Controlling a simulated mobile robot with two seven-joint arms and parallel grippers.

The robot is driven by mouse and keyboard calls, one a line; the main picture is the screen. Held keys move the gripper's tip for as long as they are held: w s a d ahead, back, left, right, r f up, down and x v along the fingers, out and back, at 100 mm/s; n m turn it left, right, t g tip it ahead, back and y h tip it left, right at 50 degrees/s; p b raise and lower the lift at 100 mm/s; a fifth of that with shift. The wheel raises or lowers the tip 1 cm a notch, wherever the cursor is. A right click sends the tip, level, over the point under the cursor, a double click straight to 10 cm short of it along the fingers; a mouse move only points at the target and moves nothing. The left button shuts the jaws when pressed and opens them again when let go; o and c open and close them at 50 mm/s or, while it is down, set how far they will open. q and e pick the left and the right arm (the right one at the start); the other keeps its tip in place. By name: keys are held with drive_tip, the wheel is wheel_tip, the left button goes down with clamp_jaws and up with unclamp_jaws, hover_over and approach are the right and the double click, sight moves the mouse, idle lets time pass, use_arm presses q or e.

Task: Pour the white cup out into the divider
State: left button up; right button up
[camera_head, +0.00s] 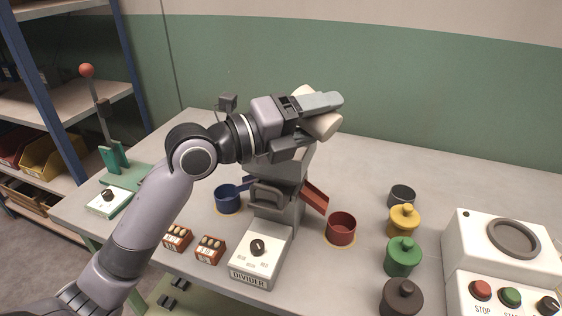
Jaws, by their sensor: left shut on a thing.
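My left gripper (312,118) is above the divider and shut on the white cup (325,126). The cup is tilted well over, and the gripper's fingers hide much of it. The grey divider (264,262) stands on the table with a knob and a label on its front base. Its upper part is partly hidden behind my left arm. A red chute (314,198) slopes down on its right side. I cannot see whether anything is falling from the cup. My right gripper does not show.
A blue cup (228,203) stands left of the divider and a red cup (341,229) right of it. Small boxes of nuts (209,250) lie in front. Yellow, green (403,257) and dark lidded pots stand to the right, near a white machine (500,260). A green lever press (118,168) is at left.

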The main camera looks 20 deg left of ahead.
sight(306, 87)
use_arm(q)
drive_tip(key=shift+r+n, duration=0.15)
drive_tip(key=shift+n, duration=0.15)
drive_tip(key=shift+w+a+r+n+t+p, duration=0.3)
drive_tip(key=shift+a+r+n+t+p, duration=0.1)
drive_tip(key=shift+a+n+p, duration=0.35)
idle(0.4)
drive_tip(key=shift+f+n+h+b, duration=0.2)
drive_tip(key=shift+n+h+b, duration=0.1)
drive_tip(key=shift+b, duration=0.2)
drive_tip(key=shift+f+n+b, duration=0.1)
drive_tip(key=shift+n+b, duration=0.15)
drive_tip(key=shift+b, duration=0.1)
drive_tip(key=shift+w+f+n+t+b, duration=0.1)
drive_tip(key=shift+f+n+t+b, duration=0.05)
drive_tip(key=shift+n+t+b, duration=0.2)
drive_tip(key=shift+w+a+r+n+t+b, duration=0.15)
drive_tip(key=shift+a+r+n+t, duration=0.15)
drive_tip(key=shift+n, duration=0.45)
drive_tip(key=shift+a+r+n+t+b, duration=0.15)
drive_tip(key=shift+n+t, duration=0.1)
drive_tip(key=shift+n, duration=0.45)
idle(0.7)
drive_tip(key=shift+a+r+n, duration=0.1)
drive_tip(key=shift+r+n, duration=0.05)
drive_tip(key=shift+n, duration=0.35)
